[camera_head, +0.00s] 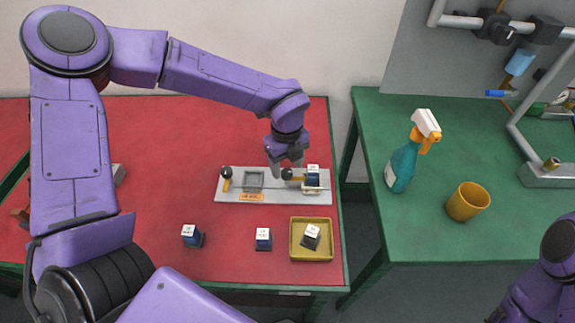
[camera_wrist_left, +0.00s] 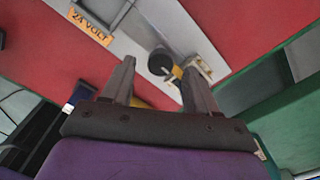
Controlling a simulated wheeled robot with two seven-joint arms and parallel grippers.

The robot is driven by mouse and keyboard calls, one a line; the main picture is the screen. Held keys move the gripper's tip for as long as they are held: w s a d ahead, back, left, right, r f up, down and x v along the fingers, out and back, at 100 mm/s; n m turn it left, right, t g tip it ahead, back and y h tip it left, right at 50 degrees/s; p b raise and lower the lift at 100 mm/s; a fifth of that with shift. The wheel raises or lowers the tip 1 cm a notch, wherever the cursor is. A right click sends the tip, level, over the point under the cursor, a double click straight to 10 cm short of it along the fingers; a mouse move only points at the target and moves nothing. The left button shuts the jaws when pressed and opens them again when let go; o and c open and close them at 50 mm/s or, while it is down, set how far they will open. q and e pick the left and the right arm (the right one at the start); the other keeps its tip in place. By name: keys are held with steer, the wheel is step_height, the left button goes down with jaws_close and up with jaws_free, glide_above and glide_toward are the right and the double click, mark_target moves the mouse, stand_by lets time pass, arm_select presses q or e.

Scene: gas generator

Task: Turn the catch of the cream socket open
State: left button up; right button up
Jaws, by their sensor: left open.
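A grey plate (camera_head: 290,198) on the red table carries two sockets. The cream socket (camera_head: 318,189) is at its right end and holds a dark blue block with a white top (camera_head: 313,169). The catch, a black knob (camera_head: 287,174) with a yellow part, lies just left of that block. In the left wrist view, the black knob (camera_wrist_left: 160,62) and the cream socket (camera_wrist_left: 203,66) show ahead of my fingers. My left gripper (camera_head: 286,169) is open at the catch, with the knob between the finger directions; contact cannot be told. My right gripper is out of view.
An empty grey socket (camera_head: 254,180) with its own catch (camera_head: 225,178) and a "24 VOLT" label (camera_wrist_left: 90,27) is on the plate's left. Two blocks (camera_head: 191,235) (camera_head: 263,238) and a yellow tray (camera_head: 296,252) holding a block stand in front. A spray bottle (camera_head: 404,165) and cup (camera_head: 468,202) stand on the green table.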

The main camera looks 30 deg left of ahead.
arm_select(q)
steer(key=shift+w+f, duration=0.25)
steer(key=shift+f, duration=0.7)
steer(key=shift+s, duration=0.3)
steer(key=shift+w, duration=0.1)
steer(key=c, duration=1)
steer(key=shift+c, duration=0.2)
